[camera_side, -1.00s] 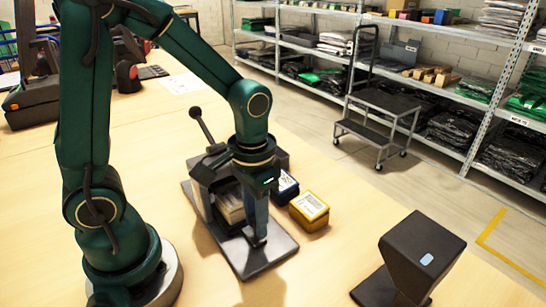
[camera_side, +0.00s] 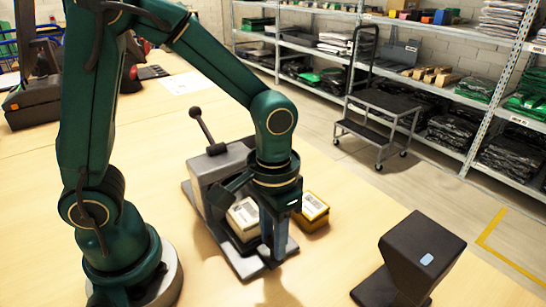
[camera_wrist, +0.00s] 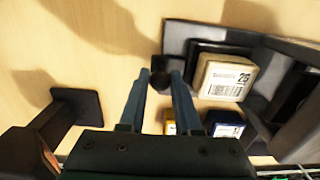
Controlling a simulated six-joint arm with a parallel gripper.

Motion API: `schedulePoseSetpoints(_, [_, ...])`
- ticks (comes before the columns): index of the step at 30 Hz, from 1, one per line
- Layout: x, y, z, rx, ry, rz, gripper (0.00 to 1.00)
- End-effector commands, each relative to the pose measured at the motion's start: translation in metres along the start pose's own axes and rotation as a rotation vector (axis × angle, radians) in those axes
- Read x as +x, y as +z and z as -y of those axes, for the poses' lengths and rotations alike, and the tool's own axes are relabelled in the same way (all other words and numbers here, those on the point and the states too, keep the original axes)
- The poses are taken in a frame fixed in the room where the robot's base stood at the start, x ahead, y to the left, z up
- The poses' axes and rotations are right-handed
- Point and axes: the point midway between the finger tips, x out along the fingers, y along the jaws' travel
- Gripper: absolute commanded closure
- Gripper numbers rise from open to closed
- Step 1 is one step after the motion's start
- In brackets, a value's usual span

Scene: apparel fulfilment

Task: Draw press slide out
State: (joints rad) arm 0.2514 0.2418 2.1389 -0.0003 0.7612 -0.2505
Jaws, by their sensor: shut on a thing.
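The grey press (camera_side: 220,165) with a ball-tipped lever (camera_side: 202,125) stands on a metal base plate (camera_side: 240,264). Its dark slide (camera_side: 236,243) is out in front of the press body and carries a cream labelled box (camera_side: 244,214). In the wrist view the cream box (camera_wrist: 226,77) sits on the slide (camera_wrist: 200,58), beside my gripper. My gripper (camera_side: 279,256) points down at the front of the slide. In the wrist view my gripper (camera_wrist: 160,78) is shut on the dark round knob (camera_wrist: 159,73) of the slide. My fingers hide the knob in the side view.
A yellow box (camera_side: 314,209) lies on the table right of the press. The wrist view also shows a navy box (camera_wrist: 228,126). A dark stand-like device (camera_side: 424,256) is at the front right. Bare tabletop lies between it and the press. Shelves (camera_side: 440,82) stand behind.

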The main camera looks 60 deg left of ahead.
Motion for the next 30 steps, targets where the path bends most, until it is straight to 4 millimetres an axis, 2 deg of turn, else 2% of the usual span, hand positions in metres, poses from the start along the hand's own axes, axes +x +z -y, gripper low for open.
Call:
schedulePoseSetpoints(6, [0.000,-0.001,-0.005,0.001,0.001,-0.005,1.00])
schedulePoseSetpoints(18, [0.000,-0.001,-0.030,0.002,0.001,-0.005,1.00])
schedulePoseSetpoints(27, [-0.001,-0.001,-0.034,-0.002,0.006,-0.005,0.98])
schedulePoseSetpoints(28, [-0.001,-0.001,-0.034,-0.002,0.006,-0.005,0.58])
schedulePoseSetpoints(29, [-0.001,-0.001,-0.034,-0.002,0.007,-0.005,0.47])
schedulePoseSetpoints(30, [-0.001,-0.001,-0.034,-0.002,0.006,-0.005,0.40])
